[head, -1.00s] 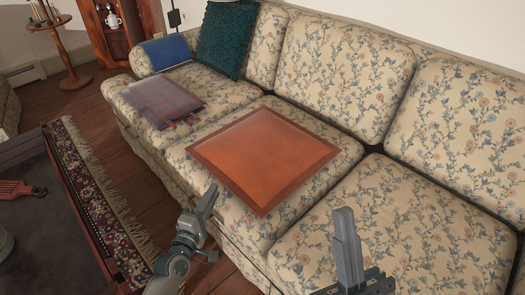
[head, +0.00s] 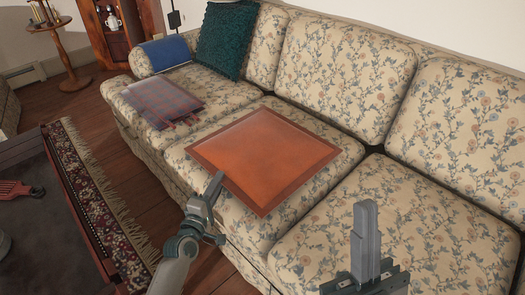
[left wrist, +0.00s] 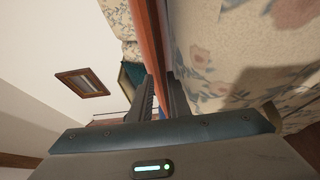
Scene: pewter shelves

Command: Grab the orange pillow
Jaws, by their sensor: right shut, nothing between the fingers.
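The orange pillow (head: 264,155), a flat square with a darker brown border, lies on the middle seat of the floral sofa. My left gripper (head: 219,182) is at its front-left edge in the head view. In the left wrist view, the pillow (left wrist: 150,30) shows edge-on as an orange strip running between the fingers of my left gripper (left wrist: 161,88). The gap between them is narrow, and I cannot tell whether both fingers press on the pillow. My right gripper (head: 366,225) is shut and empty, over the right seat, apart from the pillow.
The floral sofa (head: 415,220) fills the middle and right. A plaid cloth (head: 162,103), a blue cushion (head: 165,53) and a dark green cushion (head: 226,40) are at its left end. A dark table (head: 45,220) stands at the left, beside a patterned rug (head: 90,180).

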